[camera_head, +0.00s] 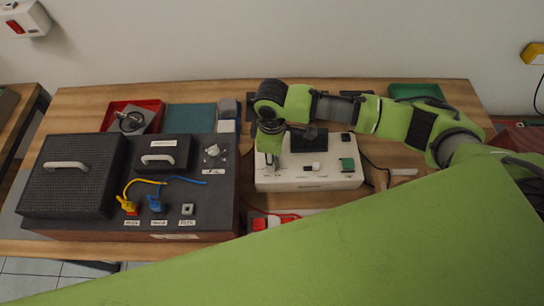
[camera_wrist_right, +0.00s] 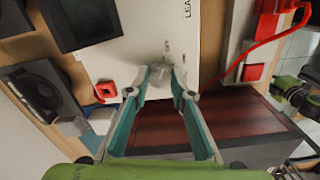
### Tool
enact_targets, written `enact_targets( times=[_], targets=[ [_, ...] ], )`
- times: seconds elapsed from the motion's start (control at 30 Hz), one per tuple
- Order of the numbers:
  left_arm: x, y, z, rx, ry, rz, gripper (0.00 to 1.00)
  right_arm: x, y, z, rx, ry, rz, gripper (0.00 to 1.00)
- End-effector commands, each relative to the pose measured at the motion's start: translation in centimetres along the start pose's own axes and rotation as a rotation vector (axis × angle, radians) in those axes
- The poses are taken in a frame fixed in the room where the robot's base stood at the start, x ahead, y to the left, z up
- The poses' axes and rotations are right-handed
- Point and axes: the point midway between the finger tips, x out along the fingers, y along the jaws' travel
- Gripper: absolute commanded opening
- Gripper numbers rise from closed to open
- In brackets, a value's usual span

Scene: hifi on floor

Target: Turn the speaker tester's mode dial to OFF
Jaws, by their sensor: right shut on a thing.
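The speaker tester (camera_head: 318,182) is a white box with a dark screen, a small black-and-white switch and a green block on top. It stands right of the dark case, and its white top (camera_wrist_right: 140,25) fills the upper middle of the right wrist view. The mode dial (camera_wrist_right: 160,75) is a pale knob near the tester's edge, with small printed labels beyond it. My right gripper (camera_head: 272,160) reaches down over the tester's left end. In the right wrist view its teal-padded fingers (camera_wrist_right: 161,88) are shut on the dial. The arm hides the dial in the head view. My left gripper is not seen.
A dark case (camera_head: 72,175) with a handle, plugs and its own knob stands close on the left. A red tray (camera_head: 155,108) and a teal mat (camera_head: 190,118) lie behind it. A red cable (camera_wrist_right: 250,58) runs close by. A green tray (camera_head: 417,91) sits at the back right.

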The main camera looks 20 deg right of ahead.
Motion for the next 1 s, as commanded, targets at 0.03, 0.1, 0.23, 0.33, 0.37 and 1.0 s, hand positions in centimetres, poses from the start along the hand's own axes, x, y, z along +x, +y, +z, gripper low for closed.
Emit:
enact_targets(
  times=[0.03,0.1,0.23,0.33,0.37,1.0],
  targets=[
    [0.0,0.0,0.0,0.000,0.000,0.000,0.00,-0.1,0.1,-0.1,-0.001,0.003,0.002,0.00],
    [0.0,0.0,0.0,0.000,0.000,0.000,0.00,-0.1,0.1,-0.1,-0.001,0.003,0.002,0.27],
    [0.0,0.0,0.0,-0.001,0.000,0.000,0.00,-0.1,0.1,-0.1,0.000,0.003,0.002,0.39],
    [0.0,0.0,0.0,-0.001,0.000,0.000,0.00,-0.1,0.0,-0.1,0.000,0.002,0.001,0.39],
    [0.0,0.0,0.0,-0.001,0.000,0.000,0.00,-0.1,0.0,-0.1,0.000,0.002,0.001,0.39],
    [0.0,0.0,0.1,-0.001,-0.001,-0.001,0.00,-8.7,0.1,-0.1,-0.001,0.004,0.003,0.39]
  ],
)
